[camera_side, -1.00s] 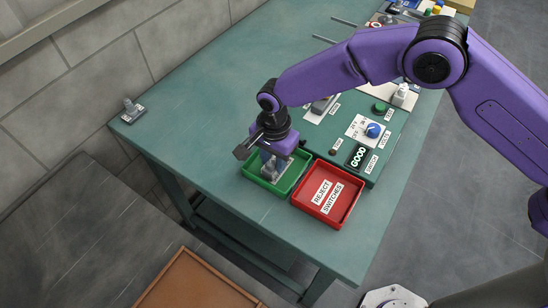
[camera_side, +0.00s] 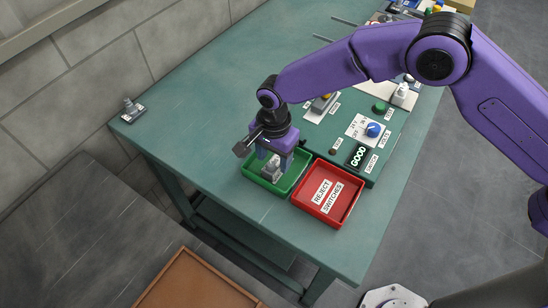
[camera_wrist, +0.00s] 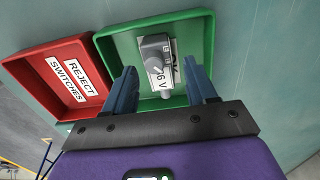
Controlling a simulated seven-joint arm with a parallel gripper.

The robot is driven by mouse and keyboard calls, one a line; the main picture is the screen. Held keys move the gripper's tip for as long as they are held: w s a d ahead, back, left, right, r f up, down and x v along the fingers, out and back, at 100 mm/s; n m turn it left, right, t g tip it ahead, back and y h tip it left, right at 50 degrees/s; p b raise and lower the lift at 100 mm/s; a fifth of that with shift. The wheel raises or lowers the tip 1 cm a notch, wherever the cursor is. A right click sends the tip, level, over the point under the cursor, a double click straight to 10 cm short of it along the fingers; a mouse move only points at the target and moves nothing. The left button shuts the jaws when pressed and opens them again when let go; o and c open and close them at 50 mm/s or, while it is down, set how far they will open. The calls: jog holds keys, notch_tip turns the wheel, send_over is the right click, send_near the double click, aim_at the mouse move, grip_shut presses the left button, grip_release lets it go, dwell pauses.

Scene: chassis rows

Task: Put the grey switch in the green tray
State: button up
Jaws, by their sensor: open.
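The grey switch (camera_side: 272,168) lies inside the green tray (camera_side: 297,181), on its floor. In the wrist view the switch (camera_wrist: 155,52) shows a grey body and a white label with "6 V", inside the green tray (camera_wrist: 110,48). My gripper (camera_side: 275,160) is above the tray. In the wrist view my gripper (camera_wrist: 163,78) has its two fingers spread apart, with the switch beyond and between them, not gripped. The far part of the label is partly hidden by the switch body.
A red tray (camera_side: 348,213) labelled "REJECT SWITCHES" stands right beside the green tray. Another small grey switch (camera_side: 131,107) sits at the table's left corner.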

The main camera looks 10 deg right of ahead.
aim_at(276, 164)
notch_tip(276, 164, up, 11)
dwell(0.4)
jog(key=shift+r, duration=0.1)
jog(key=s+d+r+n, duration=0.5)
jog(key=d+n, duration=0.1)
jog(key=d, duration=0.3)
jog(key=s+d+r+n, duration=0.4)
jog(key=s+d+n, duration=0.1)
jog(key=d, duration=0.5)
jog(key=s+d+n, duration=1)
jog(key=s+d, duration=0.6)
jog(key=d, duration=0.4)
jog(key=shift+d+n, duration=0.25)
jog(key=shift+n, duration=0.05)
jog(key=shift+w+r, duration=0.1)
jog(key=shift+r, duration=0.05)
